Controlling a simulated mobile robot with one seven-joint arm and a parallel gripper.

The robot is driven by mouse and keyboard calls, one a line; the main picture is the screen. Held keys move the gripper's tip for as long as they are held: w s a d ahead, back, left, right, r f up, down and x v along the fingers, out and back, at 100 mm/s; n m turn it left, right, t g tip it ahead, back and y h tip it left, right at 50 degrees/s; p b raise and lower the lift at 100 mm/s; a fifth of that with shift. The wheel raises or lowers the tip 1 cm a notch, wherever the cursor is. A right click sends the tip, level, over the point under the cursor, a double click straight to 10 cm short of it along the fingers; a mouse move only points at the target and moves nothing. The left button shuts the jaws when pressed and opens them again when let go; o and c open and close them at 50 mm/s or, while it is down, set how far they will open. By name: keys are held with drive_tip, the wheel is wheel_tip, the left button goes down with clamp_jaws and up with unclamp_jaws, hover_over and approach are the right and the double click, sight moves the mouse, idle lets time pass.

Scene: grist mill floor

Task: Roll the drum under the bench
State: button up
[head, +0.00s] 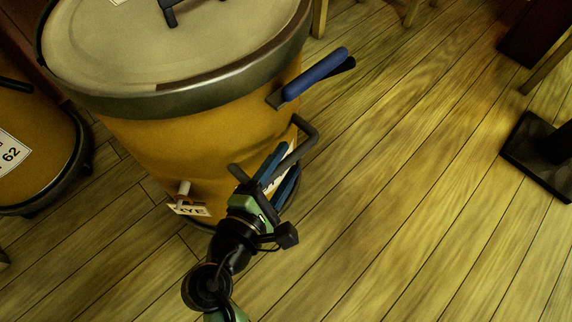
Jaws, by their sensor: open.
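A large orange-yellow drum (200,140) with a pale lid (190,45) and a dark metal rim stands upright on the plank floor at the upper left of the head view. A blue-gripped lever (316,75) sticks out from its rim. My gripper (280,170) is open beside the drum's lower right side, close to this handle. I cannot tell whether it touches the handle. It partly hides a label on the drum. The bench cannot be made out for certain.
A second orange drum (30,165) with a label stands at the left. Wooden legs (319,18) show at the top edge. A dark base plate (540,155) stands on the floor at the right. The floor (410,210) between is clear.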

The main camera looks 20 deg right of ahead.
drive_tip(key=shift+w+d, duration=0.25)
drive_tip(key=shift+d, duration=0.05)
drive_tip(key=shift+f, duration=0.1)
clamp_jaws()
idle(1.2)
